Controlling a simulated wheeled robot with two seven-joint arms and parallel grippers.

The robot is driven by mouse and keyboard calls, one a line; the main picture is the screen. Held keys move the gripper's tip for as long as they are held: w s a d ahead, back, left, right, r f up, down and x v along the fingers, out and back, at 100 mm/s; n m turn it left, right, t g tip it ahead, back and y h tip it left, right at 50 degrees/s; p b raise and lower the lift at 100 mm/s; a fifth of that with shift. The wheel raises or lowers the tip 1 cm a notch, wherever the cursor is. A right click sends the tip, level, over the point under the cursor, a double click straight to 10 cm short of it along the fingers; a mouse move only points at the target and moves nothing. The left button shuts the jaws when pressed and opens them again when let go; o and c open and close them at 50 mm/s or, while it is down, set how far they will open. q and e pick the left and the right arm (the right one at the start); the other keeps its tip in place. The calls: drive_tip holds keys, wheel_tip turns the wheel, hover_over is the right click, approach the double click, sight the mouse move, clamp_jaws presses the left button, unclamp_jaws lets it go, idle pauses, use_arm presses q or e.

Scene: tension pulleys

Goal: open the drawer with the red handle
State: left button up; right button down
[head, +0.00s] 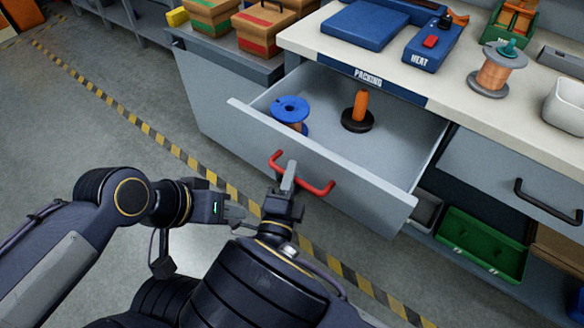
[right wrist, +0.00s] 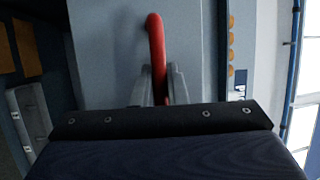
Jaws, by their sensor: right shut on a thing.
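The drawer (head: 342,179) under the packing bench is pulled out, with its inside in view. Its red handle (head: 316,187) is on the front panel. My right gripper (head: 289,178) is shut on the red handle, near its middle. In the right wrist view the red handle (right wrist: 156,50) passes between the two grey fingers of my right gripper (right wrist: 160,85). My left gripper (head: 238,212) is to the left of the right one, apart from the drawer. I cannot tell whether its jaws are open.
In the drawer are a blue spool (head: 290,108) and a black-based spool with an orange top (head: 358,112). A second drawer with a black handle (head: 547,203) is shut at the right. A green tray (head: 483,244) is below. The floor at left is clear.

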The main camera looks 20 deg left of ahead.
use_arm(q)
drive_tip(key=shift+s+a+r, duration=0.1)
drive_tip(key=shift+s, duration=0.1)
use_arm(e)
drive_tip(key=shift+s, duration=0.2)
drive_tip(key=c, duration=1.5)
unclamp_jaws()
drive_tip(key=shift+o, duration=0.2)
